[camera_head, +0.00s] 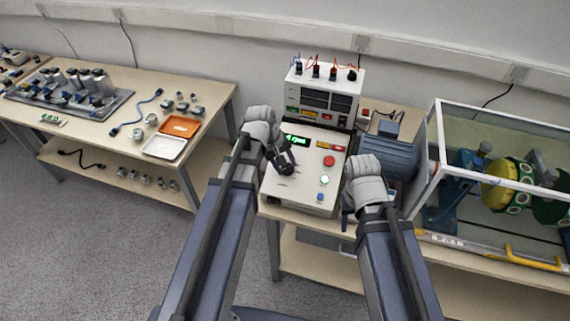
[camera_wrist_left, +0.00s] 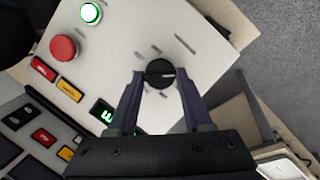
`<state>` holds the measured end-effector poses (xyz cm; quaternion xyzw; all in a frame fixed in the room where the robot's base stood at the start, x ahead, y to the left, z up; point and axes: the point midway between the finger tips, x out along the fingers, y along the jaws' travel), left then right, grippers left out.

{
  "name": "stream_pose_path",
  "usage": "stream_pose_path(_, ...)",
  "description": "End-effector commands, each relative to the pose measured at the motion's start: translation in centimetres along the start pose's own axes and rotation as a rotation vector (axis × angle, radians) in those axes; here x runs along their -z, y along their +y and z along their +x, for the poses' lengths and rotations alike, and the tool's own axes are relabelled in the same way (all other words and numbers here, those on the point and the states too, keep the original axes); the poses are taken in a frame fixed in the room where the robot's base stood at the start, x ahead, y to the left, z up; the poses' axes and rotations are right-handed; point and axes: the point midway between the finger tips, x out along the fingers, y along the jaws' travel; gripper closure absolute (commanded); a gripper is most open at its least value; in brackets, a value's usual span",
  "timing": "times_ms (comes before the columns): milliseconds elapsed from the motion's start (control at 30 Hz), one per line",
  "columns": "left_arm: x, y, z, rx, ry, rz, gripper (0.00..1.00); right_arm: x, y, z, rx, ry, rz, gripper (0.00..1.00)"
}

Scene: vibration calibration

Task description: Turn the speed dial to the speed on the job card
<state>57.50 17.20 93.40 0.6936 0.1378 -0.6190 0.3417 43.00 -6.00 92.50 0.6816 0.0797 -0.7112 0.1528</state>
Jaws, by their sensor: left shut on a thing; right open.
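The speed dial (camera_wrist_left: 159,73) is a black round knob with a pale pointer line, on the light sloped control panel (camera_wrist_left: 120,40). My left gripper (camera_wrist_left: 158,84) is shut on the dial, with one finger at each side of it. In the head view my left gripper (camera_head: 284,165) covers part of the dial at the panel's left. A green lit display (camera_head: 296,140) sits above it, its digits too small to read. My right gripper (camera_head: 347,215) is open and empty at the panel's right edge. I cannot make out a job card.
The panel also bears a red mushroom button (camera_head: 329,161), a lit green button (camera_head: 324,180) and a blue button (camera_head: 320,196). A motor (camera_head: 388,158) and a glazed enclosure (camera_head: 500,120) stand to the right. An orange tray (camera_head: 181,126) lies on the left table.

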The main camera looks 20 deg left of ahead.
Motion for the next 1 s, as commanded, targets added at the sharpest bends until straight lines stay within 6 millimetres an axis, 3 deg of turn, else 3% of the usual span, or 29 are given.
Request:
stream_pose_path(467,-0.01,0.18,-0.01,0.043,-0.001,0.125,1.00,-0.02,0.03,-0.33,0.000,0.000,0.000,0.50)
stream_pose_path(1000,-0.24,0.52,0.12,0.202,-0.002,0.599,1.00,-0.05,0.09,-0.89,0.000,0.000,0.000,0.50)
